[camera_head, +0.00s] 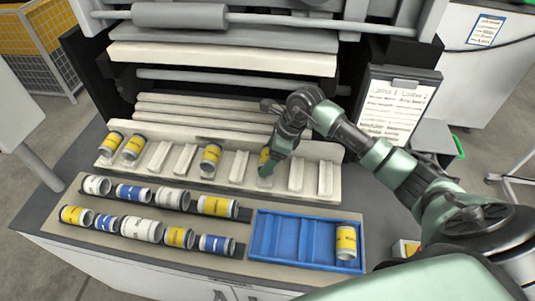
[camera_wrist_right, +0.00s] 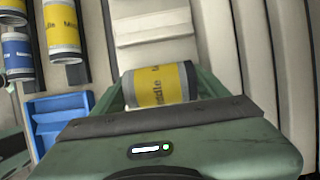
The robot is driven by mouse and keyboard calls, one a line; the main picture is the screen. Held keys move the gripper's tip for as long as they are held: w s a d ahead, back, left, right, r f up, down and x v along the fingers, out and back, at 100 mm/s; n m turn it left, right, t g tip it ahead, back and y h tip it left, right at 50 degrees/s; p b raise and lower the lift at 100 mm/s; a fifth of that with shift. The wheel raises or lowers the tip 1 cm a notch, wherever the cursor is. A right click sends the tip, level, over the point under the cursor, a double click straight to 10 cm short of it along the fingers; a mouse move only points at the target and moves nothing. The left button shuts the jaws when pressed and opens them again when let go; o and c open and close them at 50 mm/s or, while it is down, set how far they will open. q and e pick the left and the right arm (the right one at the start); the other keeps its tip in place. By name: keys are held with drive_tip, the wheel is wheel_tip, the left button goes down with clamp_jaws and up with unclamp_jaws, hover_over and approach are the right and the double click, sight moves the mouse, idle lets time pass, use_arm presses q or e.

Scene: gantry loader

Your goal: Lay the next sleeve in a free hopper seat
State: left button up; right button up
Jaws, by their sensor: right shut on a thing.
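My right gripper (camera_head: 270,162) is shut on a yellow and white sleeve (camera_wrist_right: 160,86), which lies across between its fingers in the wrist view. In the head view the gripper hides most of this sleeve. It is at the pale hopper ledge (camera_head: 220,184), over a seat right of the middle; I cannot tell whether the sleeve touches the seat. Two yellow-banded sleeves (camera_head: 112,144) (camera_head: 134,147) lie in the leftmost seats and another (camera_head: 210,157) in a middle seat. Seats between them (camera_head: 160,156) (camera_head: 185,160) and farther right (camera_head: 238,167) (camera_head: 296,175) (camera_head: 326,180) are empty. My left gripper is out of view.
Two rows of yellow, blue and white sleeves lie on dark racks (camera_head: 242,214) in front of the hopper. A blue tray (camera_head: 290,236) holds one yellow sleeve (camera_head: 346,241) at its right end. A clipboard (camera_head: 398,108) stands at the right. Machine rollers (camera_head: 240,78) are behind.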

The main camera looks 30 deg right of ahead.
drive_tip(key=shift+f, duration=0.75)
drive_tip(key=o, duration=1.9)
drive_tip(key=shift+r, duration=0.1)
drive_tip(key=w+a+v, duration=0.1)
drive_tip(key=v, duration=1.2)
drive_tip(key=shift+a+r, duration=0.4)
drive_tip(key=shift+r, duration=0.1)
